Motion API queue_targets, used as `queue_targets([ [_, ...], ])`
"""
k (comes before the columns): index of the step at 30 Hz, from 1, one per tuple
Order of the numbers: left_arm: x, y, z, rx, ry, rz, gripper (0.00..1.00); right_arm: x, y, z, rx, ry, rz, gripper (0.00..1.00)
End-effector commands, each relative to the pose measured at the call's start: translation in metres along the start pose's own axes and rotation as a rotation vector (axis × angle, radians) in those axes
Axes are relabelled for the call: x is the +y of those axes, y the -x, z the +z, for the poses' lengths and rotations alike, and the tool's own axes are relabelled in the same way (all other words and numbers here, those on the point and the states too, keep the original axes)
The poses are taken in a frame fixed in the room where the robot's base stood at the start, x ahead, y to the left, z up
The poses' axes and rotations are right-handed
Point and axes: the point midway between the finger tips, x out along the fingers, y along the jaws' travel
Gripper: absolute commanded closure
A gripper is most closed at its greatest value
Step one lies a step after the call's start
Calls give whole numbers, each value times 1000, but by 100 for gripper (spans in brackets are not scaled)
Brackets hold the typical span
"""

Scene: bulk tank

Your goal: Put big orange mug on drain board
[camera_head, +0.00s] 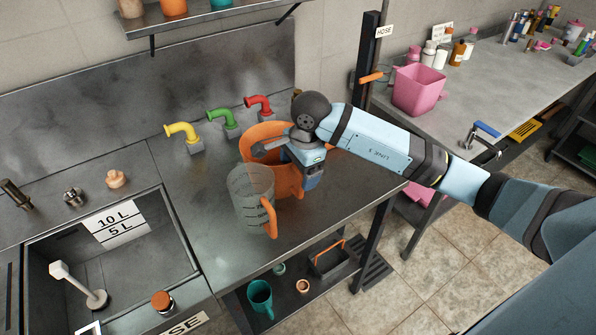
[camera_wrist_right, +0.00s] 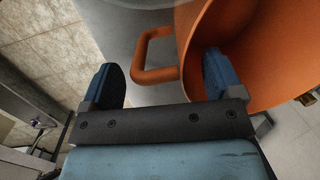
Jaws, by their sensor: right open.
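The big orange mug (camera_head: 289,182) stands on the steel counter, partly hidden by my right arm and a clear grey jug. My right gripper (camera_head: 288,150) is at its rim, open. In the right wrist view, the mug (camera_wrist_right: 262,50) fills the right side and my right gripper (camera_wrist_right: 162,72) has its fingers spread. An orange handle (camera_wrist_right: 153,76) shows between them, and the right finger overlaps the mug's opening. I cannot tell whether they touch. I cannot clearly make out which surface is the drain board. My left gripper is out of view.
The clear jug (camera_head: 250,190) with an orange handle stands close in front of the mug. Yellow, green and red taps (camera_head: 258,105) stand behind. A sink (camera_head: 120,250) lies left. A pink bucket (camera_head: 418,88) stands on the right counter. A teal mug (camera_head: 260,297) sits below.

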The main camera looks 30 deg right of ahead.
Motion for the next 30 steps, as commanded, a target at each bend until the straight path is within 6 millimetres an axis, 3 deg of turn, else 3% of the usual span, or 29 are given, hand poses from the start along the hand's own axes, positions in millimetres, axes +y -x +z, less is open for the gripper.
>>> queue_targets([
  [9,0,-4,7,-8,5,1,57,-1,69,0,1,1,-5,14],
  [15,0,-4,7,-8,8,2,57,0,98,0,0,0,-2,14],
  [30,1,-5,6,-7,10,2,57,0,107,0,0,0,1,14],
])
